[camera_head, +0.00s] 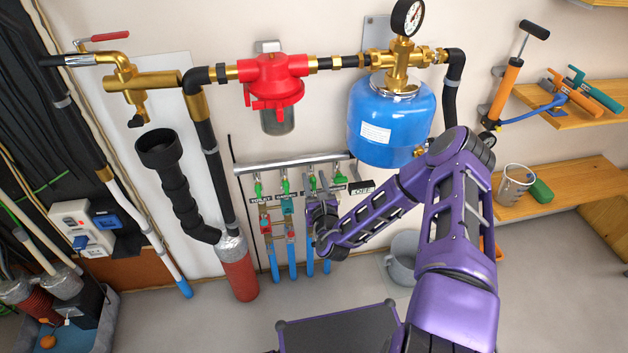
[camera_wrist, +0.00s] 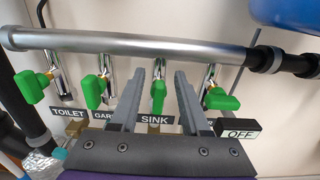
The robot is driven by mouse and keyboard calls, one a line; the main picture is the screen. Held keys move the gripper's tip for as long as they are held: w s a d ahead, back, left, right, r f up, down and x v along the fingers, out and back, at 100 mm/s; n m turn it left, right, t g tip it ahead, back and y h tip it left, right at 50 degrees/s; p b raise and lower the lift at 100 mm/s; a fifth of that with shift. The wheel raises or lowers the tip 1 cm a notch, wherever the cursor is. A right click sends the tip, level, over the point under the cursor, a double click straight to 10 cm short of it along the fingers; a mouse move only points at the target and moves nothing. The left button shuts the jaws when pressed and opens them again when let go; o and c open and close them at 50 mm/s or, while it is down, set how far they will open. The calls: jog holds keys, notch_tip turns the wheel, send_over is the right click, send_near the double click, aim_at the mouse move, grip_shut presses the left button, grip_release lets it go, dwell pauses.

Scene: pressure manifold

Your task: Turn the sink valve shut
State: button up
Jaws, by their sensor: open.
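The sink valve has a green handle (camera_wrist: 158,97) hanging about straight down from the silver manifold pipe (camera_wrist: 140,45), above a dark SINK label (camera_wrist: 154,119). In the wrist view my gripper (camera_wrist: 159,80) is open, with one grey finger on each side of this handle. I cannot tell whether either finger touches it. In the head view my gripper (camera_head: 323,215) is in front of the manifold and hides part of the valves there.
Green handles of the TOILET valve (camera_wrist: 33,87) and a GAR-labelled valve (camera_wrist: 94,91) are to the left. Another green handle (camera_wrist: 221,99) is close on the right, above an OFF sign (camera_wrist: 238,128). A blue tank (camera_head: 390,120) hangs above right. A grey bucket (camera_head: 402,258) stands below.

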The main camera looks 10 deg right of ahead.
grip_shut()
jog(key=shift+m, duration=0.3)
jog(key=m+p, duration=0.3)
jog(key=shift+d+m, duration=0.3)
jog(key=shift+d, duration=0.05)
jog(key=m+p, duration=0.1)
jog(key=m, duration=0.3)
jog(key=f+m+p, duration=0.1)
jog(key=m, duration=0.4)
jog(key=d+f+m+p, duration=0.1)
jog(key=m, duration=0.3)
jog(key=shift+m, duration=0.3)
dwell(0.4)
grip_release()
